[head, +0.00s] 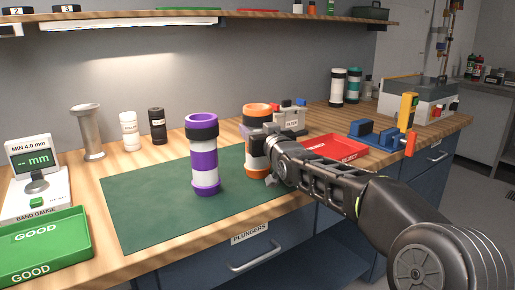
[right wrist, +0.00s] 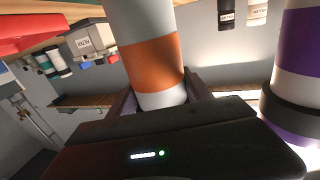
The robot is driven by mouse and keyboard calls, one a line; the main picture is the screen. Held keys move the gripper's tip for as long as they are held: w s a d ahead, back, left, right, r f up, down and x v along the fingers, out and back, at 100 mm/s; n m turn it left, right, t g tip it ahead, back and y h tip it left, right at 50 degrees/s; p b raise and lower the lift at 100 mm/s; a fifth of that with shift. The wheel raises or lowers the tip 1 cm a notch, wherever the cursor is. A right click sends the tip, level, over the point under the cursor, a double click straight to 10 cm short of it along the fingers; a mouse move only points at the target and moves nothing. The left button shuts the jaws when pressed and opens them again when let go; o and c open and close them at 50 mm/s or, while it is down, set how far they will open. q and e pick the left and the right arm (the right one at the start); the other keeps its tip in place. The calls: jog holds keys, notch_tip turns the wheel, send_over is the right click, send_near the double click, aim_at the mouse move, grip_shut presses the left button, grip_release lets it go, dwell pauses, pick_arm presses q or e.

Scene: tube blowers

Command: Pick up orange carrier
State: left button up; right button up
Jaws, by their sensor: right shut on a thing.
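The orange carrier (head: 257,113), a white tube with orange bands and dark end rings, stands upright or nearly so at the right part of the green mat (head: 150,215). My right gripper (head: 262,147) reaches in from the right and is shut on its middle. In the right wrist view the carrier's orange band (right wrist: 152,66) and white body sit between the fingers (right wrist: 158,100). I cannot tell whether its base touches the mat. The purple carrier (head: 204,150) stands upright just left of it and also shows in the right wrist view (right wrist: 299,50). My left gripper is not in view.
A red reject tray (head: 335,147) and a blue clamp fixture (head: 375,135) lie to the right. A filter box (head: 291,120) stands behind the carrier. A green GOOD tray (head: 45,245) and band gauge (head: 38,185) are at left. The mat's left half is clear.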

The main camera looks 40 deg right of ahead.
grip_shut()
dwell(0.3)
notch_tip(320, 180, up, 10)
jog(key=p, duration=0.2)
dwell(0.3)
dwell(0.6)
